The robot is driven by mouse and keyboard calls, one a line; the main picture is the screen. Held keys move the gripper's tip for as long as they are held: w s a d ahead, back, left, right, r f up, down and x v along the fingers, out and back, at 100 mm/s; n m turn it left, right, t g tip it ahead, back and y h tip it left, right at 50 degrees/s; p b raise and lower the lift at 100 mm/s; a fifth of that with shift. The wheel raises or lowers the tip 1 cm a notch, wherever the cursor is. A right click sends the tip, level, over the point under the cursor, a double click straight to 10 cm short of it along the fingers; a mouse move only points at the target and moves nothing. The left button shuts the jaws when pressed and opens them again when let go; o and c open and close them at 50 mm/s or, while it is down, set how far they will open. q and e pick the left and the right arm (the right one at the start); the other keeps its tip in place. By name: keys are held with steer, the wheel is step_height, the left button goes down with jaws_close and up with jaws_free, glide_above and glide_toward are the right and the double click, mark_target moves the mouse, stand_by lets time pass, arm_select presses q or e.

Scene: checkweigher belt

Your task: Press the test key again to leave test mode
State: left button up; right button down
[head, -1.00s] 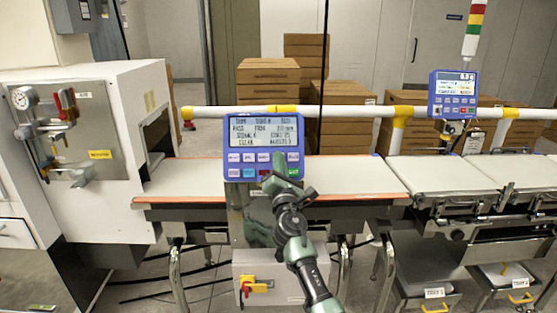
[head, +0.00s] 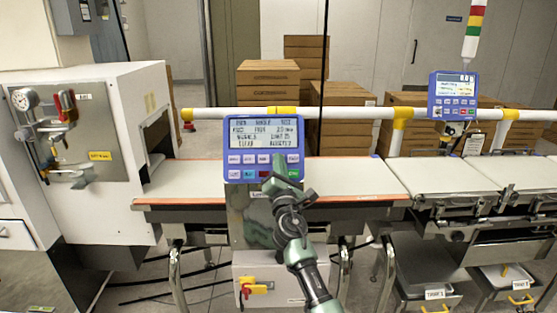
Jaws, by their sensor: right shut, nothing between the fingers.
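A blue control panel (head: 229,122) with a lit text screen (head: 263,133) stands in front of the belt in the head view. Two rows of keys lie below the screen: mostly pale ones, plus a light blue one (head: 249,174) and a green one (head: 294,174) in the lower row. My right gripper (head: 279,161) is shut and empty. Its tip lies over the right half of the key rows and hides at least one key. I cannot tell whether it touches a key. The key labels and screen text are too small to read surely. My left gripper is not in view.
A second blue panel (head: 453,87) stands on the right above the weighing conveyors (head: 425,172). The pale belt (head: 200,175) runs out of a white cabinet (head: 105,205) on the left. A white and yellow rail (head: 350,113) runs behind the panel. Cartons (head: 268,75) are stacked beyond.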

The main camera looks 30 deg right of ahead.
stand_by(0.8)
steer(key=shift+w+d+f+b, duration=0.2)
steer(key=shift+w+d+b, duration=0.1)
steer(key=shift+b, duration=0.15)
steer(key=shift+w+d+f+b, duration=0.1)
steer(key=shift+w+f+b, duration=0.15)
steer(key=shift+b, duration=0.25)
stand_by(0.4)
steer(key=shift+r, duration=0.1)
steer(key=shift+s+a+r+p, duration=0.4)
steer(key=shift+s+p, duration=0.2)
steer(key=shift+p, duration=0.2)
